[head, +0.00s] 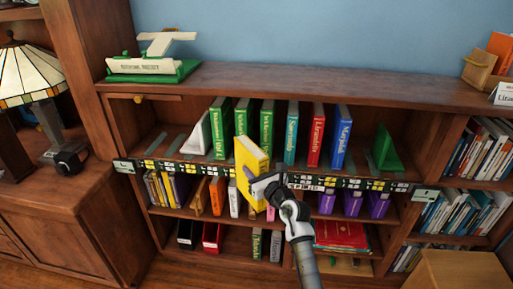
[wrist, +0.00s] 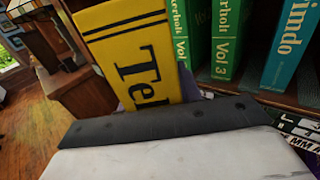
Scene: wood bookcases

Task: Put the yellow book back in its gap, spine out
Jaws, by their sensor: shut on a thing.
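The yellow book (head: 250,158) is in my gripper (head: 256,181), held in front of the upper open shelf (head: 165,150). It stands roughly upright, a little tilted, and overlaps the lower parts of green books behind it. In the wrist view the yellow book (wrist: 130,55) shows black bands and large black letters starting "Te". My gripper is shut on its lower part; the fingertips are partly hidden. Green volumes (head: 267,125), a teal book (head: 291,133), a red book (head: 316,135) and a blue book (head: 340,138) stand in the row. I cannot tell which space is its gap.
A white bookend (head: 197,137) stands left of the row and a green bookend (head: 386,148) right, with clear space beside the blue book. A patterned label strip (head: 350,184) runs along the shelf edge. A lamp (head: 33,85) stands on the left cabinet.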

